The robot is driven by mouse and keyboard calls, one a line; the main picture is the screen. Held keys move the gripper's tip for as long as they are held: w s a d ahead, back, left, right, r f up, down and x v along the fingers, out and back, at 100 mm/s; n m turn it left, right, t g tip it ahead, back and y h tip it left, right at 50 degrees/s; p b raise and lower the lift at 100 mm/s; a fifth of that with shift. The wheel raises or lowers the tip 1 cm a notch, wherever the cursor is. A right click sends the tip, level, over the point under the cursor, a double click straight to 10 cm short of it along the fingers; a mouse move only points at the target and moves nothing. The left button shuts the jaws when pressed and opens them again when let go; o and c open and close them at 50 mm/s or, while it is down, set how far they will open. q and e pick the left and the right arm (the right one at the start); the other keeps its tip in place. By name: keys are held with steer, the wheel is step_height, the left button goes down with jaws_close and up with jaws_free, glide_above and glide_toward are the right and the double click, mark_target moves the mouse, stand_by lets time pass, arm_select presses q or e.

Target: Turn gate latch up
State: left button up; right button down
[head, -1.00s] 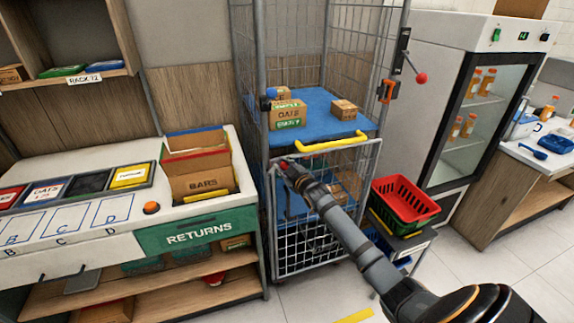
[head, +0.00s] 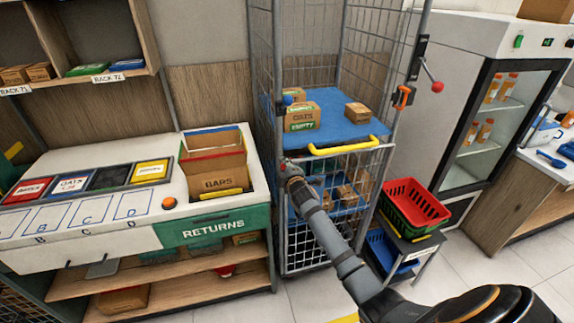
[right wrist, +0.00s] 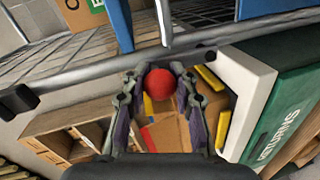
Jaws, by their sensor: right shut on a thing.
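The gate latch's red ball knob (right wrist: 158,84) sits between the fingers of my right gripper (right wrist: 160,90) in the right wrist view, and the fingers are shut on it. In the head view my right gripper (head: 286,168) is at the upper left corner of the cage's wire gate (head: 300,228). There the gripper hides the knob, and the latch's angle cannot be read. The gate has a yellow handle (head: 342,146) along its top and stands across the cage front. My left gripper is not in view.
The wire cage holds boxes (head: 303,116) on a blue shelf (head: 340,127). A second lever with a red knob (head: 437,87) is on its right post. The returns counter (head: 215,229) stands close on the left, red and green baskets (head: 413,207) on the right.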

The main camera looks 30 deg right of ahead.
steer(key=shift+a+f, duration=0.1)
steer(key=shift+f, duration=0.15)
stand_by(0.3)
steer(key=c, duration=1.4)
jaws_free()
steer(key=o, duration=0.4)
steer(key=shift+a+r, duration=0.1)
steer(key=shift+r, duration=0.1)
steer(key=shift+s, duration=0.1)
steer(key=v, duration=1.2)
